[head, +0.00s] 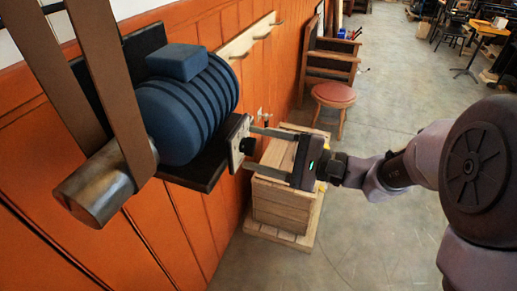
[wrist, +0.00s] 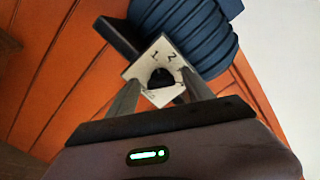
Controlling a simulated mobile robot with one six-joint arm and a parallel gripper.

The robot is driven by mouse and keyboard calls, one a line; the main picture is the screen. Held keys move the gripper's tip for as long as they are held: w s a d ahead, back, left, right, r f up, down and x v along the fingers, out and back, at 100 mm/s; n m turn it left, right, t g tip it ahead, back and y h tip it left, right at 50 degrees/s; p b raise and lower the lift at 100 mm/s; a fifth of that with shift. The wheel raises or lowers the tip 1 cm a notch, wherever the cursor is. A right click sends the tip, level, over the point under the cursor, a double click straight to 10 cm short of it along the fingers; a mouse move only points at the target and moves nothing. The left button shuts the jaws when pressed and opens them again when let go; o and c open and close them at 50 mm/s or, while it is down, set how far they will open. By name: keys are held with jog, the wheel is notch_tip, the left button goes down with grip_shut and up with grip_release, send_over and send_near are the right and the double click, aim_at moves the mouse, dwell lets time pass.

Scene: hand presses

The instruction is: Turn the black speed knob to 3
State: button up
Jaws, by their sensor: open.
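The black speed knob (head: 247,146) sits on a pale square plate (head: 236,139) at the end of the blue motor's bracket. In the wrist view the knob (wrist: 161,77) is at the centre of the plate (wrist: 141,67). The numerals 1 and 2 show above it; other marks near the lower right are partly hidden by a finger, and I cannot read the knob's setting. My gripper (head: 249,148) is open, facing the plate, with one finger on each side of the knob. In the wrist view my gripper (wrist: 161,88) also straddles it, with gaps visible beside the knob.
The blue ribbed motor (head: 187,105) is on a black bracket (head: 205,168) by the orange wall (head: 130,235). Brown belts (head: 112,80) run to a metal shaft (head: 95,190). A wooden crate (head: 280,205) stands below my gripper. Open floor (head: 375,240) lies to the right.

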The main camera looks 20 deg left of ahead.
jog(key=shift+a, duration=0.15)
grip_shut()
